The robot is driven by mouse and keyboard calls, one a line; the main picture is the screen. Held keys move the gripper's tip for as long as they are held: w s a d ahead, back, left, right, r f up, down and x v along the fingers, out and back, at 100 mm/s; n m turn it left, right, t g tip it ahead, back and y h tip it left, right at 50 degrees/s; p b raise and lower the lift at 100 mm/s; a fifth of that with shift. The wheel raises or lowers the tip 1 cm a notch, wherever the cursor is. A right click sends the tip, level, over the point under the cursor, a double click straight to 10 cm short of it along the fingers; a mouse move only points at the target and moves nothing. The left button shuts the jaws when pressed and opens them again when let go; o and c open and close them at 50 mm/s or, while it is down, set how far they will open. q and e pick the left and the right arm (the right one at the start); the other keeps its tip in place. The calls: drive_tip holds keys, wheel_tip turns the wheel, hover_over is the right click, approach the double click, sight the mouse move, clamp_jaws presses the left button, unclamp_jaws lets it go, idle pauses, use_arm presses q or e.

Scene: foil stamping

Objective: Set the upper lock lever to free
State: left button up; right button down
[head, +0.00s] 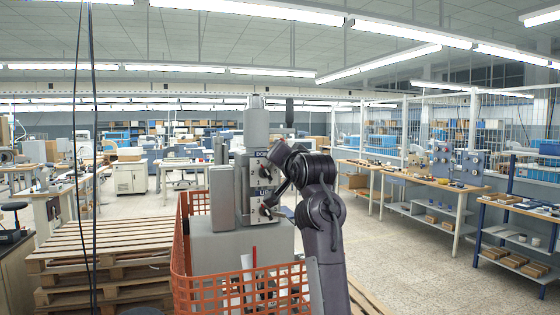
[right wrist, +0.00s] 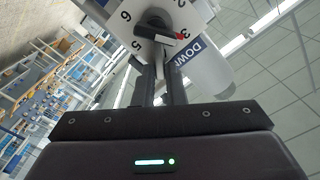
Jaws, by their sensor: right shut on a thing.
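The grey press column (head: 254,130) stands in the middle of the head view, with blue labels and two white dial plates facing right. The upper lock lever (right wrist: 158,33) is black with a red tip and shows in the right wrist view on a white numbered plate (right wrist: 122,32), beside a blue DOWN label. The red tip lies by the 3. My right gripper (right wrist: 158,66) is shut on this lever. In the head view the right gripper (head: 272,170) is at the upper dial and hides part of it. The lower dial (head: 264,210) shows beneath. My left gripper is not in view.
An orange mesh fence (head: 240,290) surrounds the machine's grey base (head: 230,245). Wooden pallets (head: 100,250) are stacked at left. Workbenches (head: 420,185) stand along the right, with open floor between them and the machine.

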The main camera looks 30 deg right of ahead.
drive_tip(key=c, duration=1.5)
unclamp_jaws()
drive_tip(key=b+v, duration=0.4)
drive_tip(key=v, duration=0.3)
drive_tip(key=shift+s+b, duration=0.35)
